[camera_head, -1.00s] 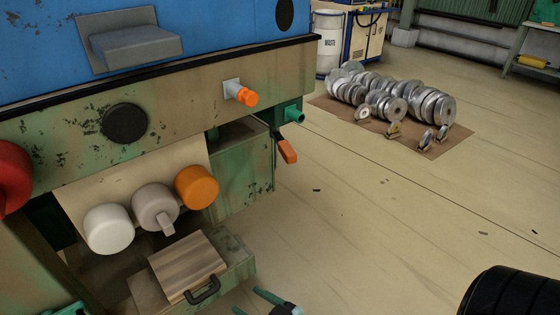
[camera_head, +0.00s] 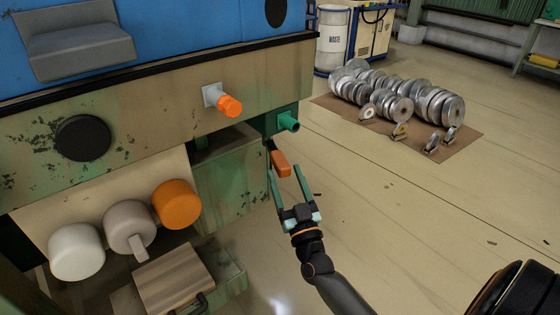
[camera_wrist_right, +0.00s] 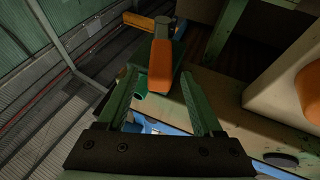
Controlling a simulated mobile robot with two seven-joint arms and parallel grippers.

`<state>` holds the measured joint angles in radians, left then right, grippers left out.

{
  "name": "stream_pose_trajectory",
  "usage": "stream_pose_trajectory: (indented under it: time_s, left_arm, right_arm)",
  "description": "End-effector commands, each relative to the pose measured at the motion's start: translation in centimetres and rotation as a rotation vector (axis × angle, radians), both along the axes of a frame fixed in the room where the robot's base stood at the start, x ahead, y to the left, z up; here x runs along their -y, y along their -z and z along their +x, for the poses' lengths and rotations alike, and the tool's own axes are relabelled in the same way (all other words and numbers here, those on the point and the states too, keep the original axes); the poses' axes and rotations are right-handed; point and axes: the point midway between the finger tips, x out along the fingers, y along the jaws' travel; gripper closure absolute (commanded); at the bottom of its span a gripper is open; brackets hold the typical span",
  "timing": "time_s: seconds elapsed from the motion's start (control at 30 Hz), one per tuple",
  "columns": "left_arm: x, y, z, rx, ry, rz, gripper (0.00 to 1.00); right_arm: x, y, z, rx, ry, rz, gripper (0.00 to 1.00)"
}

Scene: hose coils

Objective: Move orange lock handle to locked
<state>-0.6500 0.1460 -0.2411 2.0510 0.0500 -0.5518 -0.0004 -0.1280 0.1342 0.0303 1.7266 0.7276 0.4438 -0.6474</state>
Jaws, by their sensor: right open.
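The orange lock handle (camera_head: 281,163) hangs at a slant below the teal bracket (camera_head: 280,122) at the right end of the machine. In the right wrist view the handle (camera_wrist_right: 160,66) lies between the two finger lines, near the fingertips. My right gripper (camera_head: 286,170) is open, with its green fingers pointing up at the handle's lower end. It also shows in the right wrist view (camera_wrist_right: 165,85). I cannot tell whether a finger touches the handle. My left gripper is not in view.
An orange-tipped knob (camera_head: 230,105) sticks out above and left of the handle. White, grey and orange round knobs (camera_head: 176,204) line the front, above a wooden block (camera_head: 175,278). Metal discs (camera_head: 400,100) lie on a brown mat (camera_head: 420,155).

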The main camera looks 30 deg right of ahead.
Motion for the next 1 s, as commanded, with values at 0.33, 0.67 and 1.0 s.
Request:
stream_pose_trajectory:
  time_s: [0.33, 0.67, 1.0]
  left_arm:
    - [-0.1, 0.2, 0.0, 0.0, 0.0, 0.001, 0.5]
    - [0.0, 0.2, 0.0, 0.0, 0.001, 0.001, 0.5]
    - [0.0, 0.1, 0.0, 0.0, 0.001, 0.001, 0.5]
  right_arm:
    - [1.1, -1.7, 4.0, 0.001, -0.001, -0.002, 0.32]
    - [1.2, -1.8, 4.3, -0.002, -0.002, 0.0, 0.32]
    - [1.2, -1.8, 4.3, -0.002, -0.002, 0.0, 0.67]
